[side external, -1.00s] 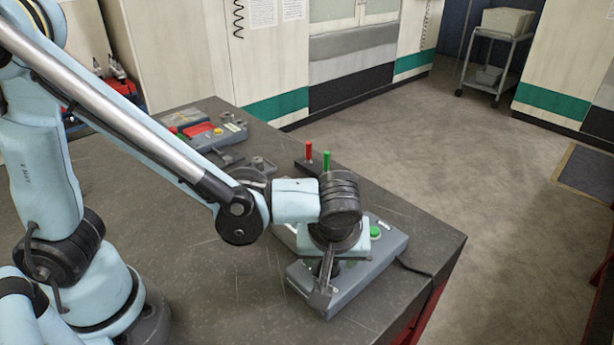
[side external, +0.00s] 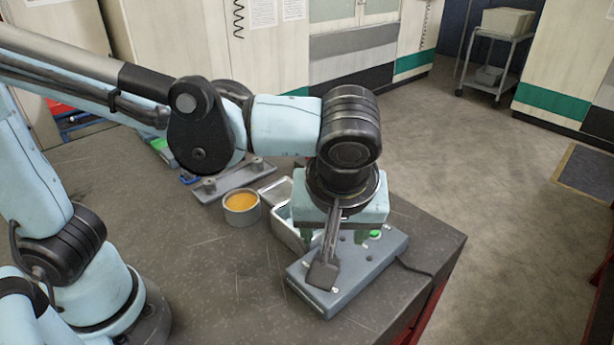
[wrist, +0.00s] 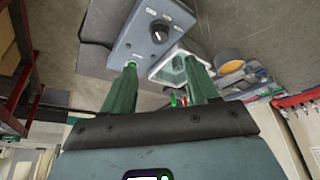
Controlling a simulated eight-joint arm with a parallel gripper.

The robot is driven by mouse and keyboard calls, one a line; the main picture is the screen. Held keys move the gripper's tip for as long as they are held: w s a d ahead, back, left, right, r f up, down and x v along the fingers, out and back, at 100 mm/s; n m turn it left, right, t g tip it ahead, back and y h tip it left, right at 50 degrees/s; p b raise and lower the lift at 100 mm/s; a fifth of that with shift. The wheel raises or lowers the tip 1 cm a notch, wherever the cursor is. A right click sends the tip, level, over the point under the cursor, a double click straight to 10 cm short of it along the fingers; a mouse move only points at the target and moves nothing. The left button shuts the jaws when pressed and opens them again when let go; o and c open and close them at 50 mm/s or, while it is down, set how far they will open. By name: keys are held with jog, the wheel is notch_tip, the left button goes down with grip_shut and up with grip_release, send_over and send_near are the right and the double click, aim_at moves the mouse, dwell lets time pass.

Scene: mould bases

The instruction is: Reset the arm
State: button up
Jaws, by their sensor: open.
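My gripper (side external: 334,236) hangs above the grey control box (side external: 352,272), its fingers pointing down. In the wrist view its two green fingers (wrist: 160,72) are spread apart with nothing held between them. The control box also shows there (wrist: 127,48), with a black dial on its face. A green button (side external: 375,234) shows on the box in the side view. My gripper hides part of the box top.
An open metal tin (side external: 283,232) stands behind the box, partly hidden by my gripper. A round cup with orange contents (side external: 240,204) is left of it. A grey fixture with posts (side external: 225,178) lies farther back. The table's left middle is bare.

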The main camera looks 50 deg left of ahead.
jog(key=w+a+f+m+t+h, duration=0.1)
jog(key=a+m, duration=0.8)
jog(key=a, duration=1)
jog(key=f+t+h, duration=0.1)
jog(key=t+h, duration=0.1)
jog(key=t, duration=0.1)
jog(key=shift+f, duration=0.2)
